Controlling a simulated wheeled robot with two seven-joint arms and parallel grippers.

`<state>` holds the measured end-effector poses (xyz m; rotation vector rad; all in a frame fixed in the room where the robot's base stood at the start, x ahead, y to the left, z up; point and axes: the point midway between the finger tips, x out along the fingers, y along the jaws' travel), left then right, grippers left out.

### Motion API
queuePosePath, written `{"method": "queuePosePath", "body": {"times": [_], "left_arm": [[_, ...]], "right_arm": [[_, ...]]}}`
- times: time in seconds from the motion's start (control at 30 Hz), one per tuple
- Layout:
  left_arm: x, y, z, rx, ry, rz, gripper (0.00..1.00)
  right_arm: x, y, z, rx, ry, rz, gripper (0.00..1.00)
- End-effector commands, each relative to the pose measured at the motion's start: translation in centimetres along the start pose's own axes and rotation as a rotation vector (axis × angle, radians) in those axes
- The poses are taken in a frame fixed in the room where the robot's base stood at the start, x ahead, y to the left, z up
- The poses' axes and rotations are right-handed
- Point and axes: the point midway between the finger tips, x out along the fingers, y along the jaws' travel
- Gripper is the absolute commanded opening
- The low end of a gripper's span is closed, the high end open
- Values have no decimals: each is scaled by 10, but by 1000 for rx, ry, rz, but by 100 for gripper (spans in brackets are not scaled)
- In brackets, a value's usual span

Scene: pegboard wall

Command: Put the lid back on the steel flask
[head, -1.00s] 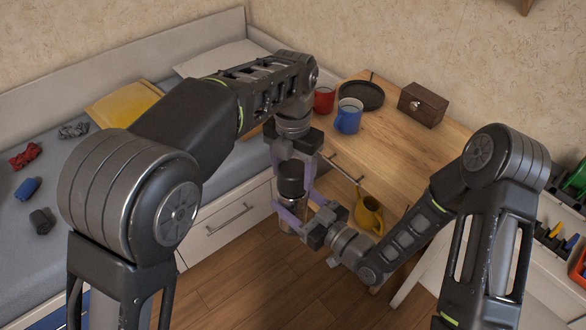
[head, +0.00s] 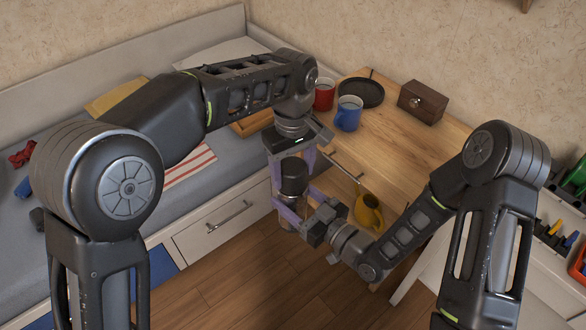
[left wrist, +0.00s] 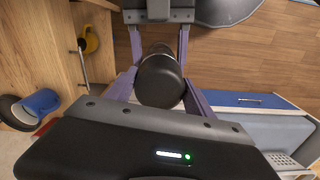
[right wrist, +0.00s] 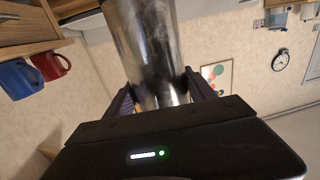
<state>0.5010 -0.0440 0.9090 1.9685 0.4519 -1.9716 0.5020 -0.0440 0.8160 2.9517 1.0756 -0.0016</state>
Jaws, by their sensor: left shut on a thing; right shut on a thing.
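My left gripper (head: 292,168) points down and is shut on the black lid (head: 293,184). The lid also shows between its fingers in the left wrist view (left wrist: 160,82). My right gripper (head: 300,208) comes in from the right and is shut on the steel flask (right wrist: 146,50), a shiny cylinder held upright in the air. In the head view the flask is mostly hidden below the lid and behind the right fingers. The lid is directly above the flask, in line or nearly so. I cannot tell whether the lid is seated or a small gap remains.
A yellow jug (head: 368,213) is near the desk's front. A bed with drawers (head: 215,225) stands left. Floor below is clear.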

Motion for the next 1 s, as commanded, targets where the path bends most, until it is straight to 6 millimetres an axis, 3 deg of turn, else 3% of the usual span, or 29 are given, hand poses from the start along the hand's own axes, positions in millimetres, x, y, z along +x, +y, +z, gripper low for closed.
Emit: {"method": "queuePosePath", "body": {"times": [1.0], "left_arm": [[1, 0, -5, 2905, 5, -2, 16]], "right_arm": [[0, -1, -1, -1, 2, -2, 0]]}}
